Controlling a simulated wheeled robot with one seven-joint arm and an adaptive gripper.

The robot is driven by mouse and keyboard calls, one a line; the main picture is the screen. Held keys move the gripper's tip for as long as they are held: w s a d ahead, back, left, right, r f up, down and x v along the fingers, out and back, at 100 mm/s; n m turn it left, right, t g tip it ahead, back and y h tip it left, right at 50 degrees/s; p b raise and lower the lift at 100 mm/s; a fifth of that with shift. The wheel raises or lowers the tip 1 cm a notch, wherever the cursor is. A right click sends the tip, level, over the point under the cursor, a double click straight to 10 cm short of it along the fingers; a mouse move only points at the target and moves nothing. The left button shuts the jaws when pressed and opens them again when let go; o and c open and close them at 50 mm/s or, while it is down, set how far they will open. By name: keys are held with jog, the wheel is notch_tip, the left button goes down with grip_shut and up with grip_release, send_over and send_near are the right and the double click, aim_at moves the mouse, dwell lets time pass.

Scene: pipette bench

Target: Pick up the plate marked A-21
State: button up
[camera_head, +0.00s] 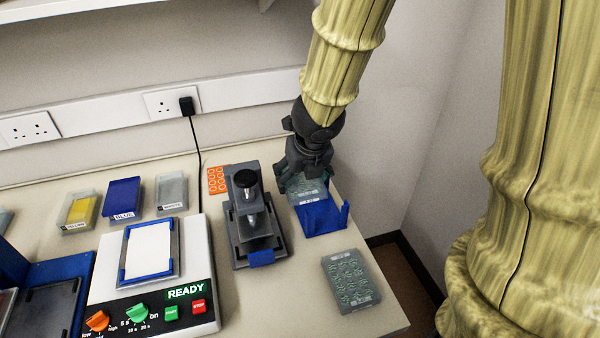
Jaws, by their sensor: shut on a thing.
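My gripper (302,174) points down at the back right of the bench and is shut on a clear plate with a green-patterned top (309,195). This held plate is at a blue holder (324,222) and is partly hidden by my gripper. I cannot tell whether it rests in the holder or is just above it. A second plate with green wells (350,281) lies flat near the front right edge of the bench. Both plates carry pale labels too small to read, so I cannot tell which is A-21.
A dark press-like device (255,225) stands just left of the blue holder. An orange rack (217,180) is behind it. A white machine with knobs and a READY display (155,290) is left. Yellow (80,211), blue (122,197) and whitish (171,192) trays sit behind. A wall (420,120) is close on the right.

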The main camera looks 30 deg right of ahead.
jog(key=shift+r, duration=0.1)
jog(key=shift+r+p, duration=1.4)
jog(key=shift+p, duration=0.25)
